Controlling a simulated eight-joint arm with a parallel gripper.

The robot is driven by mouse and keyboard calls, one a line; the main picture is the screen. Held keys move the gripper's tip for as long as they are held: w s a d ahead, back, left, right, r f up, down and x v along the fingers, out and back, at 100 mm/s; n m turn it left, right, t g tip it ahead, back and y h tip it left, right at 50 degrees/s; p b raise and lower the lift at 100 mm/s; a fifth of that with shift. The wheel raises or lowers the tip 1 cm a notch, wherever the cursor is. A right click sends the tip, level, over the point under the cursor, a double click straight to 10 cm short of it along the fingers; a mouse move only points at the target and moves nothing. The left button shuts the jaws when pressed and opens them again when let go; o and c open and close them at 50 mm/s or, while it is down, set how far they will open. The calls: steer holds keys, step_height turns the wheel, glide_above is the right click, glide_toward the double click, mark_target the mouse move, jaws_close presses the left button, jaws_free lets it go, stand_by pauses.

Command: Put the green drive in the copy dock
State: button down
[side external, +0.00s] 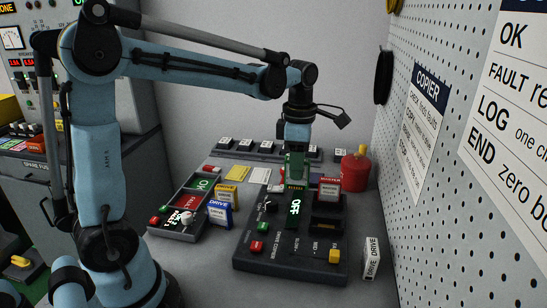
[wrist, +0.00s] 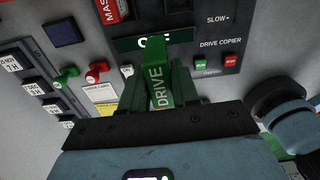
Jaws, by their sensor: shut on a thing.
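My gripper (side external: 294,178) is shut on the green drive (side external: 293,166), above the back part of the drive copier (side external: 283,258). In the wrist view the green drive (wrist: 159,85), lettered DRIVE, is between the fingers of my gripper (wrist: 160,88). Its far end overlaps the copier's lit green display, so I cannot tell whether it touches anything. The copier is a dark sloped box with an OFF display (side external: 294,212). A red MASTER drive (side external: 328,187) stands in its back right part. A dark slot (side external: 327,223) lies in front of that drive. No label for the copy dock is readable.
Blue (side external: 220,212) and yellow (side external: 227,194) drives stand left of the copier, beside a panel with a red FAULT display (side external: 185,202). A white drive (side external: 371,257) stands at the right. A red canister (side external: 355,171) stands behind, near the pegboard wall (side external: 440,200).

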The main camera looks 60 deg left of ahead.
steer(key=w+d, duration=0.3)
steer(key=d, duration=0.5)
steer(key=shift+s+d+f, duration=0.1)
steer(key=shift+s+f, duration=0.05)
steer(key=shift+f, duration=2.5)
steer(key=shift+f, duration=1.15)
stand_by(0.8)
steer(key=c, duration=0.8)
jaws_free()
steer(key=shift+o, duration=0.6)
steer(key=o, duration=0.3)
steer(key=shift+r, duration=3.5)
